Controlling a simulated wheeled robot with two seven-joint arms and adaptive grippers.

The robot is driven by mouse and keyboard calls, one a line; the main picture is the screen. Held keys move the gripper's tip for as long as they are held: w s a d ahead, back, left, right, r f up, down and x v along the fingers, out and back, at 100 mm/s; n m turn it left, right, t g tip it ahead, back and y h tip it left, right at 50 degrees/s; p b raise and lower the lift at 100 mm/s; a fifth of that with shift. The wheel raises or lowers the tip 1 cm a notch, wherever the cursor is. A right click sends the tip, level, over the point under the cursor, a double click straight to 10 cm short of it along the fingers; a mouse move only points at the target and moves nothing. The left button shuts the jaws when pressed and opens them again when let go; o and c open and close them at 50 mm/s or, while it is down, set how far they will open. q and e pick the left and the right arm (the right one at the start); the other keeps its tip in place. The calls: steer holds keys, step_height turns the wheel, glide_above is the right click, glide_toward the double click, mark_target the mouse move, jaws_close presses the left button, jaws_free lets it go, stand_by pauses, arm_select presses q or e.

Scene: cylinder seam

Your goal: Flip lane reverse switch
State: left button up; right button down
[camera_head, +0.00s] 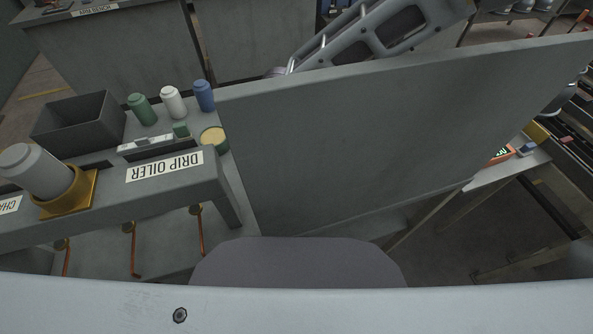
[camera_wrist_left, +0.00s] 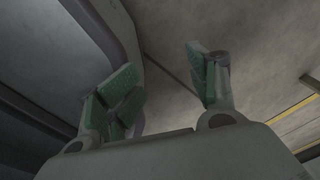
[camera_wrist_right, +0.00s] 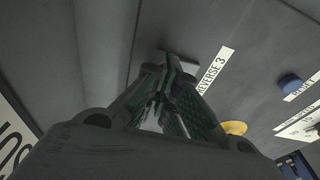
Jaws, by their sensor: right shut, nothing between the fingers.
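In the right wrist view my right gripper (camera_wrist_right: 165,95) is shut and empty. Just beyond its fingertips is a pale plate (camera_wrist_right: 183,64) on a grey panel (camera_wrist_right: 230,30), partly hidden by the fingers. A white label reading "REVERSE 3" (camera_wrist_right: 216,70) sits beside that plate. Whether a switch lever stands on the plate, and whether the fingers touch it, I cannot tell. In the left wrist view my left gripper (camera_wrist_left: 165,90) is open, with green pads wide apart and nothing between them. Neither gripper shows in the head view.
A large grey panel (camera_head: 370,130) fills the middle of the head view. The drip oiler bench (camera_head: 225,185) stands left, with an open bin (camera_head: 80,125) and several bottles. A blue knob (camera_wrist_right: 290,83) and a yellow round part (camera_wrist_right: 235,128) are on the panel in the right wrist view.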

steer(key=shift+a+f, duration=0.15)
steer(key=shift+f, duration=0.05)
stand_by(0.3)
steer(key=shift+r, duration=0.2)
steer(key=shift+r+p, duration=0.65)
steer(key=shift+r, duration=0.35)
steer(key=shift+r+p, duration=1.25)
steer(key=shift+r, duration=1.1)
